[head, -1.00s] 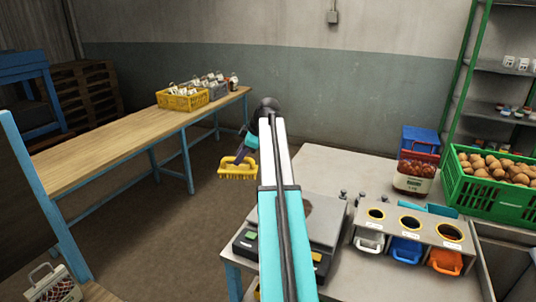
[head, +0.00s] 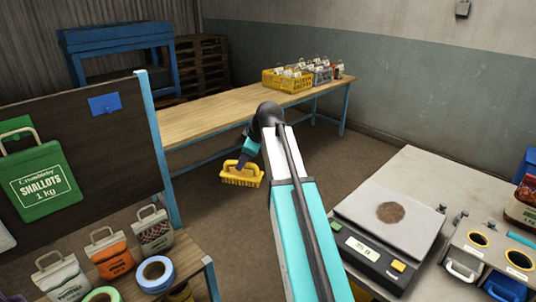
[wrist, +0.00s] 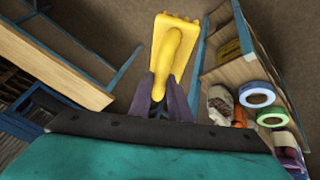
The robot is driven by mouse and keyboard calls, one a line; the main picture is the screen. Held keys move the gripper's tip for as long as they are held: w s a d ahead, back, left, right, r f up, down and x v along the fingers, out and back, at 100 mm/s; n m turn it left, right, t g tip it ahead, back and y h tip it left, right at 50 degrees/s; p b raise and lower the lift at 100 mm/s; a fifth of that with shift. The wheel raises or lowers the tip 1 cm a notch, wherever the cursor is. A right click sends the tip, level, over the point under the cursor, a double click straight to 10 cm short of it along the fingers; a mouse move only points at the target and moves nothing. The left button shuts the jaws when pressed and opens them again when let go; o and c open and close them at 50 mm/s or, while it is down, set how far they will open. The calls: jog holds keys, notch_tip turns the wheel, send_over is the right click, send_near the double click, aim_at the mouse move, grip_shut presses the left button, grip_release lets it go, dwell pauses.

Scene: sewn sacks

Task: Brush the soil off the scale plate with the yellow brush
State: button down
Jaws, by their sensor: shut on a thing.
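The yellow brush (head: 242,177) hangs in the air in the head view, bristles down, left of my arm. My gripper (head: 247,156) is shut on its handle. In the wrist view the yellow brush (wrist: 174,50) is between the two purple fingers of my gripper (wrist: 162,88). The scale (head: 384,242) stands on the light table at the right of the head view. A round brown patch of soil (head: 390,212) lies on its grey plate (head: 410,232). The brush is well apart from the scale, over the floor.
A board with a green shallots bag (head: 42,182) stands at left. Below it, small sacks and tape rolls (head: 155,272) sit on a wooden bench. A long wooden table (head: 205,118) with crates is behind. A funnel stand (head: 495,255) is right of the scale.

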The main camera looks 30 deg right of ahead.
jog(key=s+a+m+h, duration=0.5)
jog(key=s+a+m, duration=0.2)
jog(key=a+m, duration=0.4)
jog(key=shift+s+a+f+h, duration=0.3)
jog(key=shift+a+h, duration=0.1)
jog(key=shift+a, duration=0.7)
jog(key=shift+d, duration=0.15)
